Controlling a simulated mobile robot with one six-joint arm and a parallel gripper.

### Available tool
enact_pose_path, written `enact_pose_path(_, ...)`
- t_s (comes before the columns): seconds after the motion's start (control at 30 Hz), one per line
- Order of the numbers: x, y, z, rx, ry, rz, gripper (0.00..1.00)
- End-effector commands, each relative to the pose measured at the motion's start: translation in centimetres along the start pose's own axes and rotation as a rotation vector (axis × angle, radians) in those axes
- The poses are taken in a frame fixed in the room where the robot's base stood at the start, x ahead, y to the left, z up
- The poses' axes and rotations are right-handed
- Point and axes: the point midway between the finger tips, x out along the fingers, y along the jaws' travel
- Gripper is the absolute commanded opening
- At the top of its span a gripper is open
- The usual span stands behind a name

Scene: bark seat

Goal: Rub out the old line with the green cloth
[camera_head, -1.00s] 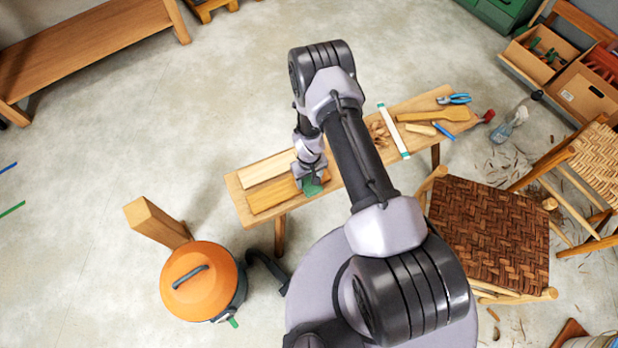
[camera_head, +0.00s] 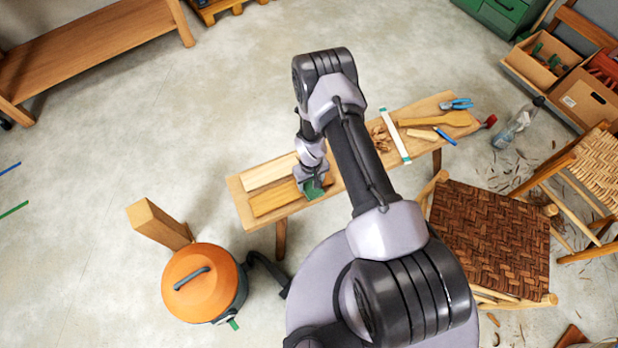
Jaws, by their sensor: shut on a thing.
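The green cloth (camera_head: 315,191) shows just below my gripper (camera_head: 312,184), which is shut on it. The gripper and cloth are over the right end of a brown board (camera_head: 272,198) on the narrow wooden bench (camera_head: 237,206). I cannot tell whether the cloth presses on the board. A paler board (camera_head: 267,171) lies behind the brown one. I cannot make out the old line; my gripper and arm cover part of the boards and bench.
A white strip with green ends (camera_head: 395,136), a wooden mallet-like tool (camera_head: 440,119), blue pliers (camera_head: 457,104), a blue marker (camera_head: 445,136) and shavings (camera_head: 380,138) lie on the bench. An orange-topped vacuum (camera_head: 196,284) stands front left. A woven-seat chair (camera_head: 490,238) stands at right.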

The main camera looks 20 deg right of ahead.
Motion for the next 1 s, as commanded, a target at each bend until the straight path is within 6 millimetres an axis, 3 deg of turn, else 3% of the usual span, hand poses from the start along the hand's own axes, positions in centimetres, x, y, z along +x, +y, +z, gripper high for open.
enact_pose_path(0.4, 0.1, 0.0, -2.9, -0.001, 0.0, 0.0, 0.26)
enact_pose_path(0.73, -0.2, 0.0, -0.2, 0.0, -0.003, -0.001, 0.26)
enact_pose_path(1.0, -0.1, 0.0, 0.1, 0.0, -0.001, 0.0, 0.26)
